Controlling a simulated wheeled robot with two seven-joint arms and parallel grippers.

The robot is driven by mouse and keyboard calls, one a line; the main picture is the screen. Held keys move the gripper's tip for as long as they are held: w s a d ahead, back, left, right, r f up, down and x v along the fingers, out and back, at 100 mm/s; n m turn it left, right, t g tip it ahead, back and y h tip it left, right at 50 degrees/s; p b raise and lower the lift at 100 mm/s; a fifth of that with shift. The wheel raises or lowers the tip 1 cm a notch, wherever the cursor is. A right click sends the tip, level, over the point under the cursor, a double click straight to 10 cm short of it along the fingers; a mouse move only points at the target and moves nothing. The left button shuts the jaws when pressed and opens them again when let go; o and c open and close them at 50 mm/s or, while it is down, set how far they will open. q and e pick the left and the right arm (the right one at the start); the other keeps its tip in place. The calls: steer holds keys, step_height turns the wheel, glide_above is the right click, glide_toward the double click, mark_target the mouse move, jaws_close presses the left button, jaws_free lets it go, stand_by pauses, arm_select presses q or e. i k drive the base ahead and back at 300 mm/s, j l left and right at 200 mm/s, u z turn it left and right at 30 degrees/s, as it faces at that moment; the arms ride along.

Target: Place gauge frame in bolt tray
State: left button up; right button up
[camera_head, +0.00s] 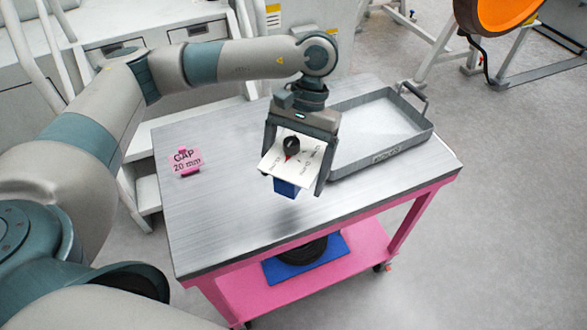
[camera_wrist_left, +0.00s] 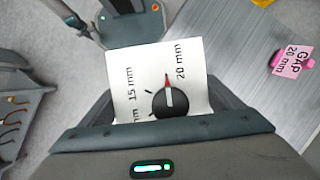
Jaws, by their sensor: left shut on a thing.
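The gauge frame (camera_head: 279,166) shows as a white plate with a black dial, a red pointer and a blue part beneath. My left gripper (camera_head: 295,175) is shut on it, with a finger on either side, and holds it over the table, left of the tray. In the left wrist view the plate (camera_wrist_left: 190,62) reads 15 mm and 20 mm, and the pointer is towards 20 mm. The bolt tray (camera_head: 382,152) is a shallow grey metal tray at the table's back right, with a raised handle; its visible floor looks empty. My right gripper is not in view.
A pink GAP 20 mm sign (camera_head: 186,161) stands on the left of the metal-topped table (camera_head: 215,225); it also shows in the left wrist view (camera_wrist_left: 292,60). The table's front left is clear. A pink lower shelf (camera_head: 340,270) holds a blue item with a black round part.

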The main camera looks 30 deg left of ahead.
mark_target(357, 127)
steer(key=i+l, duration=0.4)
steer(key=l, duration=0.2)
steer(key=i+l, duration=0.1)
steer(key=i, duration=0.45)
